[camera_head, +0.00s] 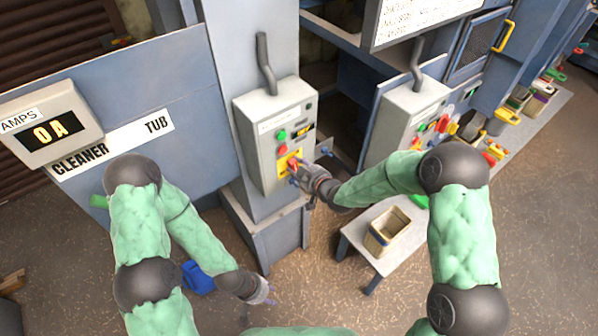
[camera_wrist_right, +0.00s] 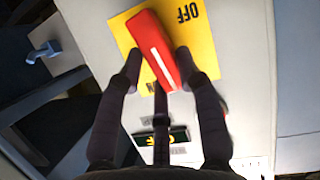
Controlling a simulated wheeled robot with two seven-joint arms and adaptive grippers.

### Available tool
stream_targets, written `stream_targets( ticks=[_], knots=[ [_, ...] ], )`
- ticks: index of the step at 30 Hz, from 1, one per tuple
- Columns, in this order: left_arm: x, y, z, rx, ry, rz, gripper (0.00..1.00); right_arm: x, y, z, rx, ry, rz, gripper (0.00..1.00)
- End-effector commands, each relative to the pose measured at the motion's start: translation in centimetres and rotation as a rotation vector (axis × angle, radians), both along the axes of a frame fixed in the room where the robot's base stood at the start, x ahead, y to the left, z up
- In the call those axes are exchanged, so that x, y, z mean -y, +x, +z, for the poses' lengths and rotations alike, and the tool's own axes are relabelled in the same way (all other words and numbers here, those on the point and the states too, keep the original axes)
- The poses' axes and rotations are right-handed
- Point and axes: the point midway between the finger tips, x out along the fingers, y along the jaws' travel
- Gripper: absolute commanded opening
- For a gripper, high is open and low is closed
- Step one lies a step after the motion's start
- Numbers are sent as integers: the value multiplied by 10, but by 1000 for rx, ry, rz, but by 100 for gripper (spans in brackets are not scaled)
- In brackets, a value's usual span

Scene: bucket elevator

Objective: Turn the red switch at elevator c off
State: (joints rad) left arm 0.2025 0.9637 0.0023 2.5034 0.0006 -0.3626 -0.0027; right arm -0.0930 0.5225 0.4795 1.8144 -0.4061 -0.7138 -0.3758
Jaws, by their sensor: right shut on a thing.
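The red switch (camera_head: 293,163) sits on a yellow plate low on the front of a grey control box (camera_head: 262,114) in the head view. In the right wrist view the switch is a red bar (camera_wrist_right: 152,45) with a white line, tilted on the yellow plate (camera_wrist_right: 205,45). OFF is printed beside it; a second label is partly hidden. My right gripper (camera_head: 300,170) is shut on the bar, one finger on each side, as the right wrist view (camera_wrist_right: 158,66) shows. My left gripper (camera_head: 267,293) hangs low, away from the box; its fingers are too small to judge.
The box carries a green button (camera_head: 281,135), a red button (camera_head: 282,149) and a small display. A similar box (camera_head: 408,115) stands to the right. A low bench (camera_head: 360,249) with a tan bin (camera_head: 390,230) is beside my right arm. An ammeter reads 0 A.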

Motion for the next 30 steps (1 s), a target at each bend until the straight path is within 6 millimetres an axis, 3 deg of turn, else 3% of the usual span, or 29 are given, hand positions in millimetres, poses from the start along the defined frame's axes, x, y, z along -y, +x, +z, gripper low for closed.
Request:
stream_targets(
  ticks=[1, 12, 30],
  knots=[
    [0, 0, -15, 0, 0, 0, 40, -2, -1, -5, 25, -28, 1, 3],
    [0, 0, -70, 0, 0, 0, 40, -8, -5, -6, 219, -297, 1, 3],
    [0, 0, -122, 0, 0, 0, 40, -15, -11, -10, 554, -759, 2, 3]
  ],
)
